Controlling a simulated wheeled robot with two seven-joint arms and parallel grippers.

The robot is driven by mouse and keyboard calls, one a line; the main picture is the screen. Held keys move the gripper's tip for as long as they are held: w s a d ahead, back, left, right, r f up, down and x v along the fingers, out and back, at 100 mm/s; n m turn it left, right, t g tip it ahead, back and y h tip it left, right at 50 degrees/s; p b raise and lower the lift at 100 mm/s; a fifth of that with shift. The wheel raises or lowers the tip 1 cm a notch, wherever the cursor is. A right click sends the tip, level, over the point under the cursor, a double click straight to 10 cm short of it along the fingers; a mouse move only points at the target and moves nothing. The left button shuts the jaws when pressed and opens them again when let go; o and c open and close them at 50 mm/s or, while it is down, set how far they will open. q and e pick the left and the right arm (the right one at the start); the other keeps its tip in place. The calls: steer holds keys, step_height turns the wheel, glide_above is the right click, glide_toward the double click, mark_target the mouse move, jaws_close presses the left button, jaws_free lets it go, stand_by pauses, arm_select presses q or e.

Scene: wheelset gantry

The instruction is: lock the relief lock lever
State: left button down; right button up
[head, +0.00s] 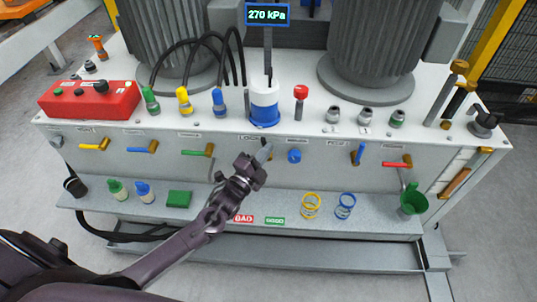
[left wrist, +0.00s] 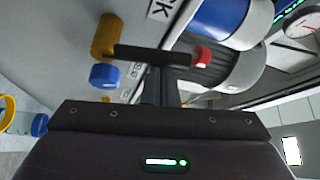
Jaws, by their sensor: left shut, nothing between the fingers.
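The LOCK label (head: 249,138) is on the front panel below the blue-and-white reservoir (head: 264,105). My left gripper (head: 264,152) is shut and empty, just in front of the panel below this label, and hides part of it. In the left wrist view the closed fingers (left wrist: 153,56) lie across the picture near the label (left wrist: 160,8). A brass cylindrical part (left wrist: 105,35) is beside the fingertips, close to a blue knob (left wrist: 104,76). It may belong to the lock lever; its position and any contact with the fingers I cannot tell. My right gripper is not in view.
Yellow (head: 95,145), blue (head: 142,147), green (head: 198,152) and red (head: 397,163) levers line the panel. The blue knob (head: 294,156) is right of my gripper. A red-capped post (head: 301,92) stands above.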

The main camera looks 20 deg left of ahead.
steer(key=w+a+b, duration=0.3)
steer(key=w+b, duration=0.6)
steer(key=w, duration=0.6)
arm_select(q)
steer(key=s+a+f+n+t+y+b, duration=0.1)
steer(key=a+f+n+t+y+b, duration=0.2)
steer(key=n+y, duration=0.7)
steer(key=shift+s+a+f+n+t, duration=0.2)
steer(key=shift+a+f+n+t, duration=0.65)
steer(key=shift+n, duration=3.95)
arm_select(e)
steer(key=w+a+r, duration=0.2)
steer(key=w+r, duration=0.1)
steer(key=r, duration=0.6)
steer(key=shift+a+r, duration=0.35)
arm_select(q)
steer(key=shift+f, duration=0.1)
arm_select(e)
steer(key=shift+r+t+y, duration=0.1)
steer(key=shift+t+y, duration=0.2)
